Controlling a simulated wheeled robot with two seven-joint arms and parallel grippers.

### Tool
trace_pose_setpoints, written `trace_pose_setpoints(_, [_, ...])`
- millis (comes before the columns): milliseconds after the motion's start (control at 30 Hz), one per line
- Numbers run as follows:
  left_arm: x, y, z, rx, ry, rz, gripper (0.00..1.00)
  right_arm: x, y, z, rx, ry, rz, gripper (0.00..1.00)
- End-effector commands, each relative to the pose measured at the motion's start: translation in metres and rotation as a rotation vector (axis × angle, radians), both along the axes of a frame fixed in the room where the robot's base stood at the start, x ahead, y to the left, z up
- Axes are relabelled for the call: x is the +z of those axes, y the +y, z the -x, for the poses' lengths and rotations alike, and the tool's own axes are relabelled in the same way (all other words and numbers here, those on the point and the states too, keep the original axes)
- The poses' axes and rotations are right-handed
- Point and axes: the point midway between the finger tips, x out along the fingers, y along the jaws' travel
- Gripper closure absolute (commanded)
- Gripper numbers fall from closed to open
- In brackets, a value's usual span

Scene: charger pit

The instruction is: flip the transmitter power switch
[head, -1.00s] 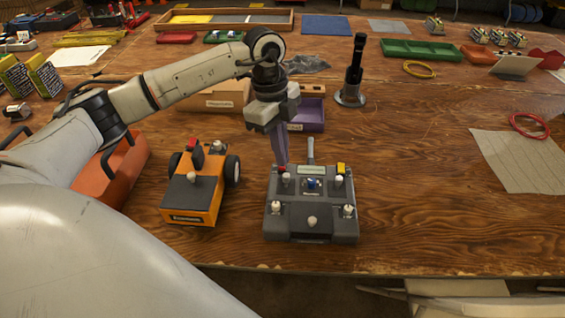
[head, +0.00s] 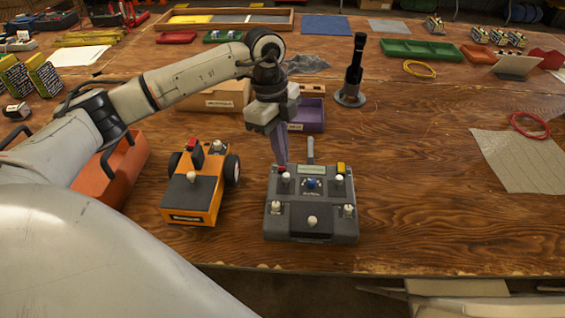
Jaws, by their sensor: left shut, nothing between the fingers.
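The transmitter (head: 290,225) is a dark grey box lying on the wooden table near its front edge. It has several white-topped sticks and knobs, a blue knob (head: 311,183) in the middle, a yellow block (head: 341,168) at its back right and a short grey antenna at the back. A small red part (head: 282,168) shows at its back left. My left gripper (head: 282,162) points down, shut and empty, with its tips at this red part; whether they touch I cannot tell. I cannot make out which control is the power switch. My right gripper is not in view.
An orange vehicle (head: 205,195) stands just left of the transmitter. An orange tote (head: 125,170) is further left, under my arm. A purple bin (head: 309,115) and a black post on a round base (head: 352,80) stand behind.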

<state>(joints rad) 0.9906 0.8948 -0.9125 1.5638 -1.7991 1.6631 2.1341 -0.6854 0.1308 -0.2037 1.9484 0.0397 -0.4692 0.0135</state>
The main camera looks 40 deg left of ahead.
Motion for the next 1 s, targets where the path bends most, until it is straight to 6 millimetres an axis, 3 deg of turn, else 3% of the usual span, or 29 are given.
trace_pose_setpoints(1000, [-0.015, 0.000, 0.001, 0.000, 0.004, -0.001, 1.00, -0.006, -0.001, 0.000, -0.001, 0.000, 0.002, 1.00])
